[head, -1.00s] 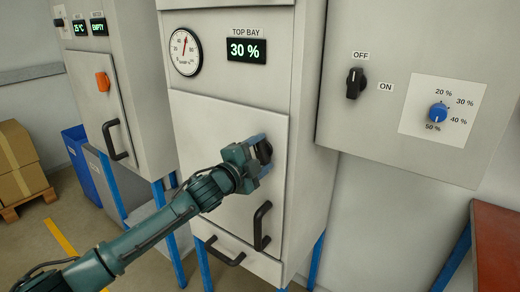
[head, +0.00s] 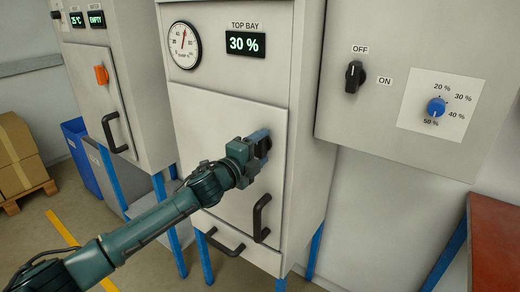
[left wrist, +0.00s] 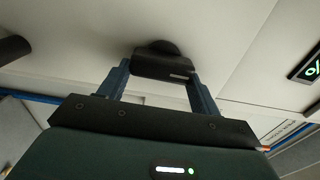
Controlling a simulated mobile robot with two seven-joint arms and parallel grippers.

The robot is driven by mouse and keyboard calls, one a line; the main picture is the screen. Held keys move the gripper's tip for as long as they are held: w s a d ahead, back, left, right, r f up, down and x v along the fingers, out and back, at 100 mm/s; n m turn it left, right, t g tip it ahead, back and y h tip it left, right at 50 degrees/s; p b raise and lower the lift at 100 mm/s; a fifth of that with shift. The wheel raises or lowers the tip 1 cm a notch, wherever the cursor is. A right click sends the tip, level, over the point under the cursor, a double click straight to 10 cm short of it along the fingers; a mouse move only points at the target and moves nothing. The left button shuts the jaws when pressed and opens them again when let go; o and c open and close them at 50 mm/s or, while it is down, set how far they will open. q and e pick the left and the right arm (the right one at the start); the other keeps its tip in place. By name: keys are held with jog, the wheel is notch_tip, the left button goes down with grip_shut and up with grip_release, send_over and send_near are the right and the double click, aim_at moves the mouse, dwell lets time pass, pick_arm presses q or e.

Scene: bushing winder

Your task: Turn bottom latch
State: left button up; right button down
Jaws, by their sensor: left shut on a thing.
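The black latch knob (left wrist: 163,62) sits on the grey cabinet door (head: 210,120). My left gripper (head: 262,145) is at the door's right side and shut on this latch. In the left wrist view, its two blue fingers (left wrist: 160,82) are on either side of the latch, which has a small pale mark near its right end. In the head view the gripper mostly hides the latch. My right gripper is not in view.
A black handle (head: 261,218) is below the gripper, and a drawer handle (head: 224,246) is lower. A display (head: 246,43) reads 30 %. A switch panel (head: 400,90) with a black switch (head: 355,76) and blue dial (head: 436,107) is at right. A red-topped table (head: 495,245) stands lower right.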

pick_arm(q)
jog(key=o, duration=1)
jog(key=b+v, duration=0.1)
jog(key=v, duration=1.2)
jog(key=shift+s+a, duration=0.1)
